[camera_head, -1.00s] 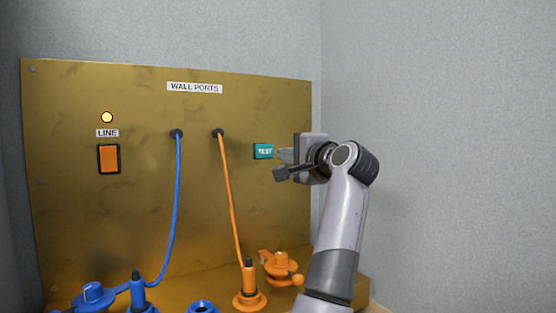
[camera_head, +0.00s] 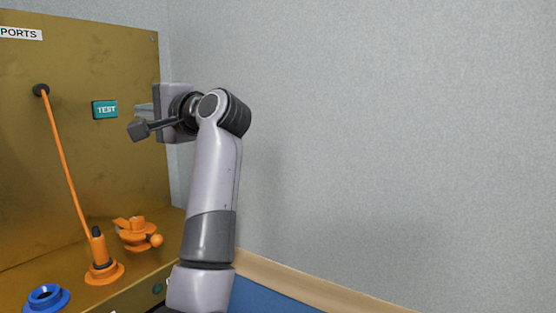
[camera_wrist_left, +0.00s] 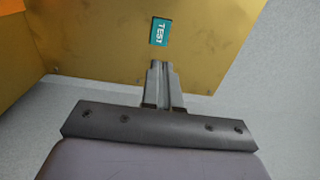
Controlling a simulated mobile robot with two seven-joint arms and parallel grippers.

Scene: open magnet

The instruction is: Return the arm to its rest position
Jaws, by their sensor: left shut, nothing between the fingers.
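My left gripper (camera_head: 143,109) is shut and empty, raised in front of the brass panel near its right edge. Its fingertips point left at the teal TEST button (camera_head: 105,109), with a small gap between them in the head view. In the left wrist view the shut fingers (camera_wrist_left: 157,66) lie just below the TEST button (camera_wrist_left: 159,31), with panel surface showing between. My left arm (camera_head: 212,180) rises from the bottom of the head view. My right gripper is not in view.
An orange cable (camera_head: 65,165) runs from a panel port down to an orange plug (camera_head: 100,262) on the ledge. An orange fitting (camera_head: 137,232) and a blue ring socket (camera_head: 45,298) stand nearby. The grey wall (camera_head: 390,140) fills the right; the space before it looks clear.

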